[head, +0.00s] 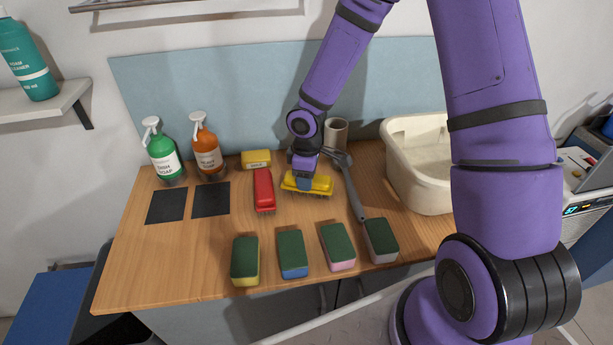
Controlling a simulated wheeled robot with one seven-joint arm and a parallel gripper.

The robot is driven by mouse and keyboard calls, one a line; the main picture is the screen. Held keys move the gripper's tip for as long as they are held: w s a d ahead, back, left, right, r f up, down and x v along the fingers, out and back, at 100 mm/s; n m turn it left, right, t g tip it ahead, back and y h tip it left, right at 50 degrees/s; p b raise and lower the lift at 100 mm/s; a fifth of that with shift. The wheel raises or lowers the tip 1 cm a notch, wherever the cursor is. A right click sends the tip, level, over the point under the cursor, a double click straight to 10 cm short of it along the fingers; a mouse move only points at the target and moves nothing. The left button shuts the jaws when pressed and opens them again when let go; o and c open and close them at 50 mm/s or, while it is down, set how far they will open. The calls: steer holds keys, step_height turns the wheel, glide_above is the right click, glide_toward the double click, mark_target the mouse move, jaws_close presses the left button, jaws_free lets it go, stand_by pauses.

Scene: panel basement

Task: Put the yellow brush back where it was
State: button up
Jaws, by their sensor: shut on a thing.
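The yellow brush (321,186) is at the back middle of the wooden table, with its bristles downward. My gripper (304,179) comes down from above and is shut on the yellow brush near its left part. I cannot tell whether the bristles touch the table or hang just above it. A red brush (263,188) lies just left of the yellow one, pointing toward the front. The gripper's fingertips are partly hidden by the wrist.
A grey wrench-like tool (352,191) lies close right of the brush, near a beige cup (336,133). A yellow block (256,159) is behind the red brush. Several sponges (292,253) line the front. Soap bottles (164,154) stand left; a white basin (409,178) stands right.

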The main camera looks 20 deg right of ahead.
steer(key=shift+f, duration=0.1)
steer(key=o, duration=1)
steer(key=shift+c, duration=0.2)
step_height(320, 180, up, 12)
steer(key=f, duration=0.1)
steer(key=s+d+r+m+t+h, duration=0.1)
steer(key=s+d+r+m, duration=0.15)
steer(key=s+r, duration=0.45)
steer(key=s+d+r+m+t+h, duration=0.15)
steer(key=s+r+m, duration=0.25)
steer(key=r, duration=0.6)
steer(key=s+d+r+m+t+y, duration=0.1)
steer(key=s+r+m, duration=0.1)
steer(key=s+r, duration=0.2)
steer(key=s+d+r+m+t+y, duration=0.1)
steer(key=s+d+r+m, duration=0.1)
steer(key=s, duration=0.8)
steer(key=shift+r+m+t, duration=0.35)
steer(key=shift+r, duration=0.55)
steer(key=shift+y, duration=0.25)
